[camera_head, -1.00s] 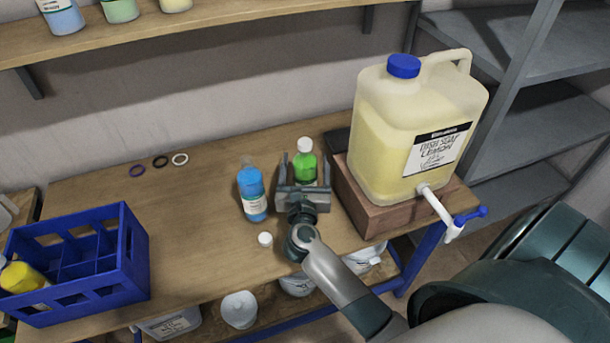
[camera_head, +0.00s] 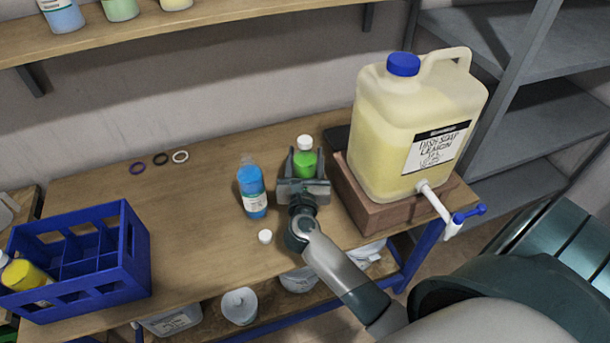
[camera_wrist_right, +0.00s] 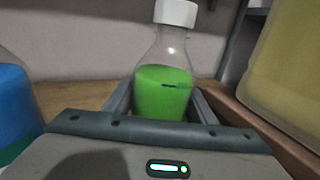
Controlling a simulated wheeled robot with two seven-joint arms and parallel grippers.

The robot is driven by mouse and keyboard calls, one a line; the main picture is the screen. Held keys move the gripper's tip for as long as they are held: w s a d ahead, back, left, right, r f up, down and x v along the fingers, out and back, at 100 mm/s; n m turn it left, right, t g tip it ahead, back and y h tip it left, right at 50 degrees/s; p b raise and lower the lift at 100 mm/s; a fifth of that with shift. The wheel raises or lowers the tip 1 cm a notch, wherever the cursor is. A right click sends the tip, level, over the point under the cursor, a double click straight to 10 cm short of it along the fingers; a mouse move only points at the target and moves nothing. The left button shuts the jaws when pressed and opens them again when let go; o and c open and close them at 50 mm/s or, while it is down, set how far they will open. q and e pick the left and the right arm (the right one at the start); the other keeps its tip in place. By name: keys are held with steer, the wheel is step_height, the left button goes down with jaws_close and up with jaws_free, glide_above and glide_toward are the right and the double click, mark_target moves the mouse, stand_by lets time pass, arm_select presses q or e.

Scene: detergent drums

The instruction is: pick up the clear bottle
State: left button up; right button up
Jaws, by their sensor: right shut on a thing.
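The clear bottle with green liquid and a white cap (camera_head: 305,160) is upright near the middle of the bench, left of the big jug. My right gripper (camera_head: 304,172) is around its body, with one finger on each side, and is shut on it. The right wrist view shows this bottle (camera_wrist_right: 163,90) between the fingers, its cap and shoulder clear above them. Its base is hidden by the gripper, so I cannot tell whether it touches the bench. My left gripper is not in view.
A blue-filled bottle (camera_head: 252,190) stands close on the left, with a loose white cap (camera_head: 265,236) in front. The lemon soap jug (camera_head: 415,125) sits on a wooden block (camera_head: 385,213) on the right. A blue crate (camera_head: 125,265) and several rings (camera_head: 160,159) are left.

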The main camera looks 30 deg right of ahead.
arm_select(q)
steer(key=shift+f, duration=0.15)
arm_select(e)
step_height(320, 180, up, 10)
stand_by(0.7)
stand_by(0.5)
